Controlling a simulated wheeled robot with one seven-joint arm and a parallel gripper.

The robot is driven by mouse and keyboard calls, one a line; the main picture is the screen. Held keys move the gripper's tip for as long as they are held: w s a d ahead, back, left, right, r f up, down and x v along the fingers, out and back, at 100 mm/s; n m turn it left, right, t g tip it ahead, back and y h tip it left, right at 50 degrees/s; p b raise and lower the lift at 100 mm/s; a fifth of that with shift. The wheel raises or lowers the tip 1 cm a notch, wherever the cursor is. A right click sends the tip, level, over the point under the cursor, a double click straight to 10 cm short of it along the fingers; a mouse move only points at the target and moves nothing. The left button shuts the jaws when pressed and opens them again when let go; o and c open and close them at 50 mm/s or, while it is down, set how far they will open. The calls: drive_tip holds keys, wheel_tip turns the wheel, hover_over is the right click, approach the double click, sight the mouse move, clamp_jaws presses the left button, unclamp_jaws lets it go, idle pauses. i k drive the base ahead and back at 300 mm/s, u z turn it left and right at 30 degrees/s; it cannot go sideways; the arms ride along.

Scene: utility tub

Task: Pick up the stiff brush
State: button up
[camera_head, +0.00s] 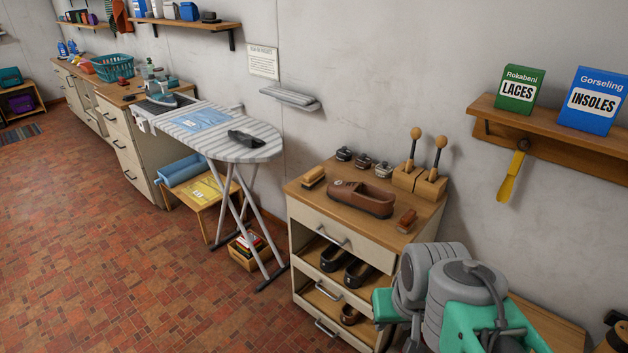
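Two small brushes lie on the wooden top of the shoe-care cabinet (290,187). One is a light wooden brush (313,177) at the left back edge. The other is a reddish-brown brush (406,220) at the right front, beside a brown shoe (360,199). I cannot tell from this view which of them is the stiff one. Grey and green links of my arm fill the lower right, in front of the cabinet's right side. My gripper's fingers do not show.
Several small jars (363,163) and wooden shoe trees (432,185) stand behind the shoe. A wall shelf (550,143) with boxes and a hanging yellow shoehorn (512,172) is at right. An ironing board (250,150) stands left. The tiled floor (130,270) is clear at lower left.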

sight(311, 179)
drive_tip(key=u, duration=0.25)
drive_tip(key=i, duration=0.65)
drive_tip(key=u, duration=0.95)
drive_tip(key=i, duration=2.35)
